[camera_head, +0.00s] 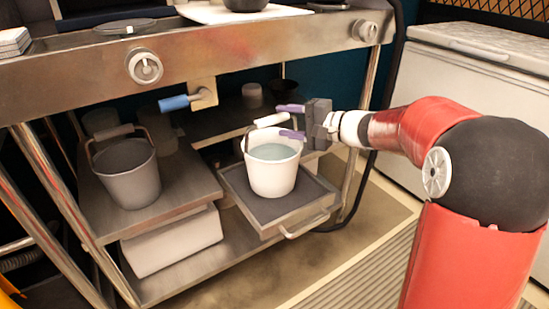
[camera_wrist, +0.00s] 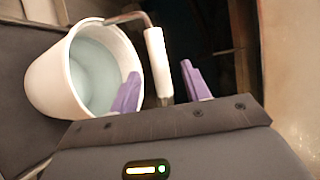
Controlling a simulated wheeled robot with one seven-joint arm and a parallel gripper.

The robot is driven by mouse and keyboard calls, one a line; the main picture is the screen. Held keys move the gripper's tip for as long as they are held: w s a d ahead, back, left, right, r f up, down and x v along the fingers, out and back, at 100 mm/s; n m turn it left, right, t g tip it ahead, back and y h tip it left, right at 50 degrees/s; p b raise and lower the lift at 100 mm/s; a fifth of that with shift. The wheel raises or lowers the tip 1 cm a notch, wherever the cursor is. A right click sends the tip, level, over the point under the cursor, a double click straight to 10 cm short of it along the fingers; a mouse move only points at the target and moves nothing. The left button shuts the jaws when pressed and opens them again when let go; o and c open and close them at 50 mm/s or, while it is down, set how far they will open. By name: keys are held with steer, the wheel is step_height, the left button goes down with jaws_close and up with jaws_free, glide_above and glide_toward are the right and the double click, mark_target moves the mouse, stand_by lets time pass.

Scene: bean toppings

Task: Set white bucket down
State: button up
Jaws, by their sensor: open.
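The white bucket (camera_head: 272,178) stands upright on a dark pull-out tray (camera_head: 262,208) under the metal counter. It holds pale bluish liquid. Its white handle grip (camera_head: 271,120) is raised above the rim. My gripper (camera_head: 288,121) is at the handle, with purple fingers above and below it in the head view. In the wrist view, the bucket (camera_wrist: 48,82) is at the left, and the handle grip (camera_wrist: 158,62) lies between the parted fingers of my gripper (camera_wrist: 163,83). The fingers are open, with a visible gap on the right side of the grip.
A grey bucket (camera_head: 128,180) stands on the shelf to the left. The metal counter (camera_head: 200,55) with knobs and a blue-handled tool (camera_head: 184,101) hangs over the tray. A white chest (camera_head: 470,75) is at right. The floor in front is clear.

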mark_target(276, 119)
steer(key=p+x, duration=0.1)
steer(key=x, duration=0.4)
jaws_close()
steer(key=shift+s, duration=0.1)
stand_by(1.1)
steer(key=shift+r, duration=0.15)
